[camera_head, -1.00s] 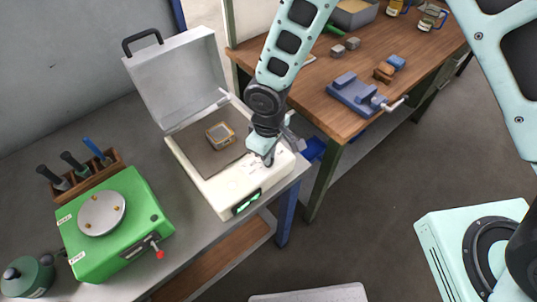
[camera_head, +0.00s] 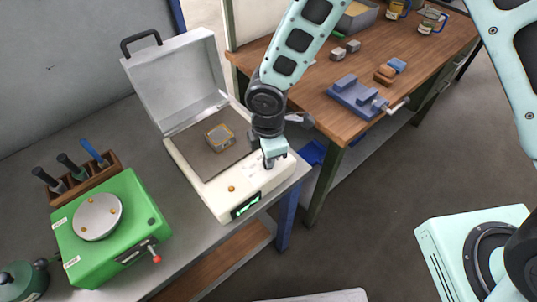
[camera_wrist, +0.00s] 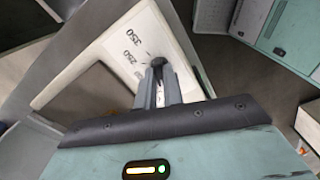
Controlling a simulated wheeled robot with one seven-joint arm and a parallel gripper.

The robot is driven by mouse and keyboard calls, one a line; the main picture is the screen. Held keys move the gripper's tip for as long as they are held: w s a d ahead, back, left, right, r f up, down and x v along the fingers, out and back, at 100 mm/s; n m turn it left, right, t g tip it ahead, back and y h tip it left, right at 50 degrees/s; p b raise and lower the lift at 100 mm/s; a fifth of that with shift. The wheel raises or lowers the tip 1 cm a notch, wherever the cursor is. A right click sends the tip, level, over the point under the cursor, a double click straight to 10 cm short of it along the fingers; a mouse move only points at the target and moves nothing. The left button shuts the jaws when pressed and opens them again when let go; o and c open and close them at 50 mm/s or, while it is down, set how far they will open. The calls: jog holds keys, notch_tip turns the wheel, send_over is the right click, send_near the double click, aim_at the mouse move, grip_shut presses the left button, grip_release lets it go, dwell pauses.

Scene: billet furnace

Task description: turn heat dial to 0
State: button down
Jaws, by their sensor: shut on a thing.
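The white furnace (camera_head: 215,205) stands on the grey bench with its lid (camera_head: 180,80) raised. Its heat dial is almost wholly hidden by the fingers. In the wrist view, printed marks on the white panel (camera_wrist: 140,50) read 250 and 350 to the left of the fingers. My gripper (camera_head: 271,162) points down at the panel's right part and is shut on the dial; the wrist view shows its fingertips (camera_wrist: 159,64) close together there. The dial's pointer and exact setting cannot be read. A small grey block (camera_head: 219,137) with a yellowish edge lies inside the furnace.
A green lit display (camera_head: 245,205) is on the furnace's front, and a small orange spot (camera_head: 231,188) is on its panel. A green machine (camera_head: 110,230) and a tool rack (camera_head: 85,178) stand left. A wooden workbench (camera_head: 310,95) with a blue vise (camera_head: 357,95) stands right.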

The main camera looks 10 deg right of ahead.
jog(key=shift+n, duration=0.9)
jog(key=c, duration=1.5)
grip_release()
jog(key=shift+r, duration=0.1)
notch_tip(320, 180, up, 17)
jog(key=shift+r+b, duration=0.15)
jog(key=shift+b, duration=0.9)
jog(key=s+d+f+m+b, duration=0.1)
jog(key=s+d+m, duration=0.2)
jog(key=s+m, duration=0.2)
jog(key=s+d+f+m+b, duration=0.1)
jog(key=s+d+m+b, duration=0.1)
jog(key=s+m, duration=0.3)
jog(key=s+d+f+m+b, duration=0.1)
jog(key=s+d+m+b, duration=0.1)
jog(key=s+d+m, duration=0.2)
jog(key=shift+s+d+m+y, duration=0.15)
jog(key=shift+s+d+m, duration=0.1)
jog(key=shift+s, duration=0.65)
jog(key=shift+s+d+m+y, duration=0.15)
jog(key=shift+s+m, duration=0.1)
jog(key=shift+s, duration=0.6)
